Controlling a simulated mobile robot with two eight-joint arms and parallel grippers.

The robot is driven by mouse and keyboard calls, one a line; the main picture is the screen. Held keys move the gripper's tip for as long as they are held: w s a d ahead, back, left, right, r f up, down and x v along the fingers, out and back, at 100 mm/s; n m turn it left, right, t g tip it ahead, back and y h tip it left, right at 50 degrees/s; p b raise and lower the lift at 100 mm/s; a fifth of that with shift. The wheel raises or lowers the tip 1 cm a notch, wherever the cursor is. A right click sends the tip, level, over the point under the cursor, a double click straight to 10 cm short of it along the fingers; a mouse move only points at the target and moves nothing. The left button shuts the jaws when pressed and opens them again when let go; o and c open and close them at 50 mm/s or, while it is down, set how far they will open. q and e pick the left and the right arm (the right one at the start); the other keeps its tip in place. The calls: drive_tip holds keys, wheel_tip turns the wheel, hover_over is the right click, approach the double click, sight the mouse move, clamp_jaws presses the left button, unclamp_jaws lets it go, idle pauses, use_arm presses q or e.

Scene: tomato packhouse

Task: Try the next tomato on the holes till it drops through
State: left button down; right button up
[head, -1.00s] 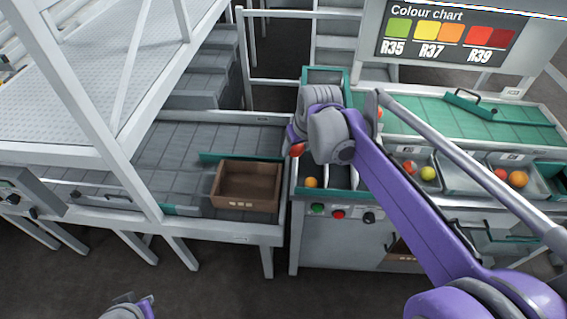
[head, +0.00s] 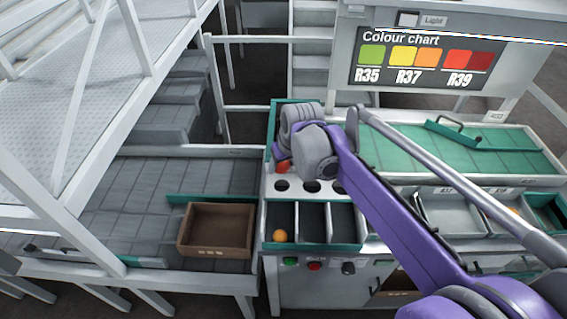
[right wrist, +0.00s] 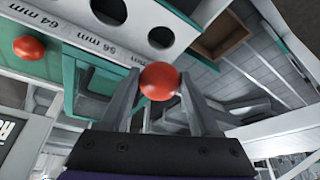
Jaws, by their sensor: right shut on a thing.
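My right gripper (head: 281,159) is shut on a red tomato (right wrist: 159,81), which shows between the two fingers in the right wrist view. In the head view the held tomato is just behind the left hole (head: 282,185) of the white sizing plate (head: 296,193), apart from the hole. A middle hole (head: 311,186) and a right hole (head: 338,187) lie beside it, the right one partly behind my arm. In the right wrist view, the labels 64 mm and 56 mm are readable by the holes. My left gripper is out of view.
An orange tomato (head: 280,235) lies in the left compartment below the holes; the other compartments look empty where visible. Another red tomato (right wrist: 28,48) lies beyond the labels in the wrist view. A brown crate (head: 183,238) stands at left. Green belt (head: 480,150) at right.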

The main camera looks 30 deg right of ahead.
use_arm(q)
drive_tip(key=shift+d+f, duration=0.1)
